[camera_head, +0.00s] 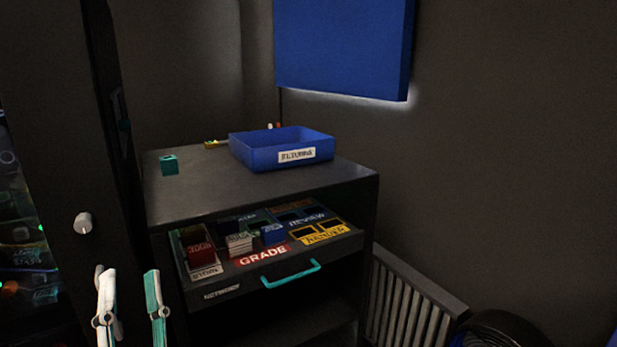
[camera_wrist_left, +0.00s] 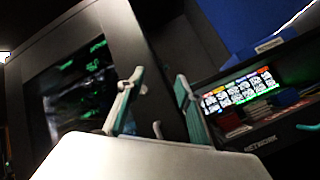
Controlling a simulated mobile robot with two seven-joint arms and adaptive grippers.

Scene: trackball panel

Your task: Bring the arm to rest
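My left gripper (camera_head: 131,308) is at the lower left of the head view, in front of the dark cabinet. Its two fingers stand upright and apart, with nothing visible between them. It also shows in the left wrist view (camera_wrist_left: 157,105), open and empty. The gripper is apart from the open drawer (camera_head: 228,292), which lies to its right. My right gripper is not in either view.
The drawer, with a teal handle (camera_head: 290,274), holds several coloured cards and blocks. A blue bin (camera_head: 262,155) and a small teal block (camera_head: 169,164) sit on the cabinet top (camera_head: 210,197). A tall dark rack with a white knob (camera_head: 83,223) stands at left.

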